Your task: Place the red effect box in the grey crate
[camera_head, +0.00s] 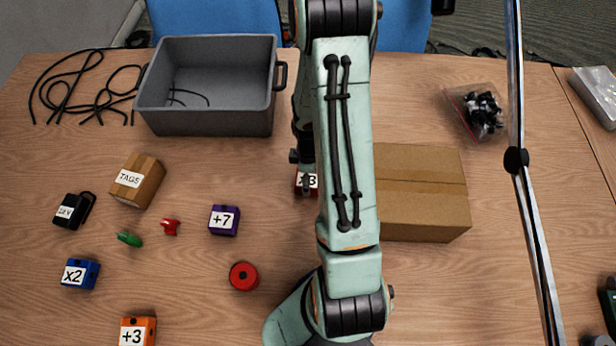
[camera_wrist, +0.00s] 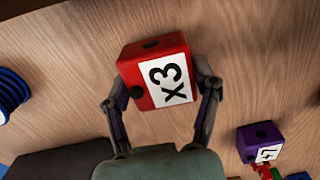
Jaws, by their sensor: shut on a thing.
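The red effect box (camera_wrist: 136,58) with a white "x3" label sits between the fingers of my gripper (camera_wrist: 165,85) in the wrist view. The gripper is shut on it, one finger on each side. In the head view the red box (camera_head: 300,190) is mostly hidden behind my arm, with part of its label showing. My gripper (camera_head: 305,183) is partly hidden there too. The grey crate (camera_head: 222,122) stands at the back left, open at the top, with a black cable inside. I cannot tell whether the box touches the table.
A purple "+7" box (camera_head: 224,220) and a red spool (camera_head: 243,276) lie left of my arm. A "TAGS" carton (camera_head: 150,168) stands farther left. A large cardboard box (camera_head: 425,205) is on the right. The table between crate and purple box is clear.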

